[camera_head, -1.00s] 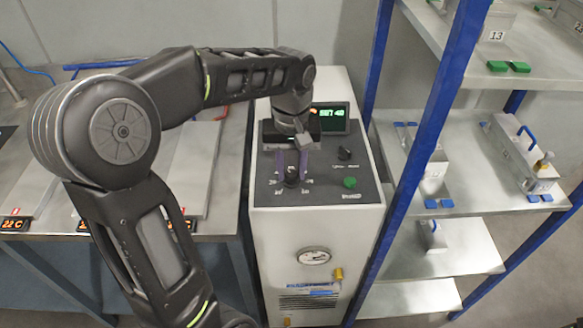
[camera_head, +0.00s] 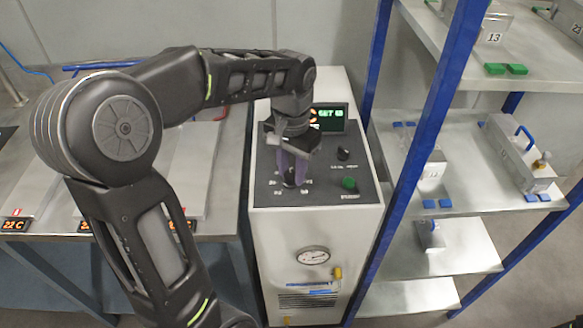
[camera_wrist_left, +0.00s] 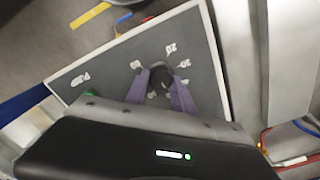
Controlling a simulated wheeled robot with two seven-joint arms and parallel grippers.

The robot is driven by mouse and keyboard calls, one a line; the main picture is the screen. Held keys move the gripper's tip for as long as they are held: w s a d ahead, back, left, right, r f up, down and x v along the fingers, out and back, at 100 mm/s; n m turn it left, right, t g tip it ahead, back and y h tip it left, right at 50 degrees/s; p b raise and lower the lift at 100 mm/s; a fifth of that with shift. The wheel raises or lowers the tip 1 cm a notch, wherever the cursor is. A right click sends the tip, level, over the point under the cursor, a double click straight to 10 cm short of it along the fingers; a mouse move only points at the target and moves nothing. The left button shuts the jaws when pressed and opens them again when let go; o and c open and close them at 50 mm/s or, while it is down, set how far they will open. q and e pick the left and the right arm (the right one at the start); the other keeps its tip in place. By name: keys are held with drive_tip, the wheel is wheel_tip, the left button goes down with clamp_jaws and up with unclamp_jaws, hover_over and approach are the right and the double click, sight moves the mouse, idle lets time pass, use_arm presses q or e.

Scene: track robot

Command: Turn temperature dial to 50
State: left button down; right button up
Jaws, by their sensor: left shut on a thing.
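The temperature dial (camera_wrist_left: 160,82) is a dark round knob on the grey top panel of the white machine (camera_head: 318,235), ringed by white number marks. My left gripper (camera_head: 291,180) points down over the panel, its purple fingers shut on the dial from two sides. The left wrist view shows the fingers (camera_wrist_left: 160,84) on either side of the knob, the gripper turned relative to the panel. The display (camera_head: 330,118) behind reads SET with green digits too small to read surely. The dial's pointer is hidden. My right gripper is not in view.
A second black knob (camera_head: 344,154) and a green button (camera_head: 349,184) sit right of the dial. A blue-framed shelf (camera_head: 440,120) with metal boxes stands close on the right. A metal bench (camera_head: 215,190) with small orange displays is at left.

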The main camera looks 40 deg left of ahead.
sight(292, 173)
use_arm(q)
drive_tip(key=shift+m, duration=0.6)
drive_tip(key=c, duration=1.1)
unclamp_jaws()
drive_tip(key=shift+o, duration=0.2)
wheel_tip(292, 173, up, 8)
drive_tip(key=shift+f, duration=0.1)
drive_tip(key=shift+d, duration=0.1)
